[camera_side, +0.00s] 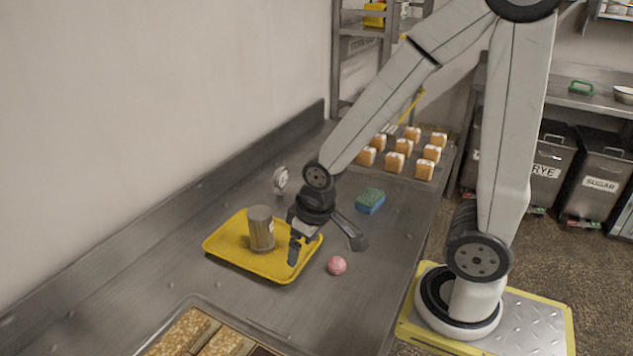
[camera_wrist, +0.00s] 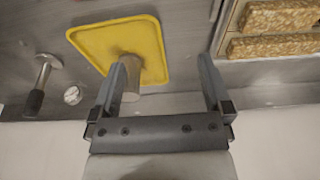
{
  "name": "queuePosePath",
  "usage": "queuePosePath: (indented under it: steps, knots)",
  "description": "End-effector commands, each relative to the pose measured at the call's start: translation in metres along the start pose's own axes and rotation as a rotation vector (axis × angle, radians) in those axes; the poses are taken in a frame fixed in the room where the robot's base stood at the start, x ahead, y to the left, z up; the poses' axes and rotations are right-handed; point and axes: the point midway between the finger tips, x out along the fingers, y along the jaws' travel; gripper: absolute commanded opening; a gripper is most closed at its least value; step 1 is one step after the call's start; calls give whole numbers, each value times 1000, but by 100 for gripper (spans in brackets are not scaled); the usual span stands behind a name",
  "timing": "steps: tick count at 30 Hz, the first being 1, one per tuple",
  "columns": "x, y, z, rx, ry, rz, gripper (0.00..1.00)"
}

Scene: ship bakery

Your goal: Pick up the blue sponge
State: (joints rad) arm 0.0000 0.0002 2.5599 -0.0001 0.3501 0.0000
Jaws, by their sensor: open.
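The blue sponge (camera_side: 370,204) has a green top and lies flat on the steel counter in the side view, right of and behind my gripper in the picture. It does not show in the wrist view. My gripper (camera_side: 324,256) is open and empty, above the counter by the right edge of the yellow tray. In the wrist view my gripper's two fingers (camera_wrist: 168,82) stand wide apart, with bare counter and part of the tray beyond them.
A yellow tray (camera_side: 222,248) holds an upright grey can (camera_side: 261,229). A pink ball (camera_side: 337,265) lies on the counter. Several bread pieces (camera_side: 404,147) sit at the back. A pan of loaves (camera_side: 220,345) is in front.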

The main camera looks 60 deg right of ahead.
Motion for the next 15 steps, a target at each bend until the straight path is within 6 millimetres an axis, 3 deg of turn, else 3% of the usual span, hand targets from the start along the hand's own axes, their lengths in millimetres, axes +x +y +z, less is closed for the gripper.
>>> queuePosePath:
  steps: [8,15]
  knots:
    - [7,10,3,-58,-54,29,100]
    - [26,43,12,-233,-220,116,100]
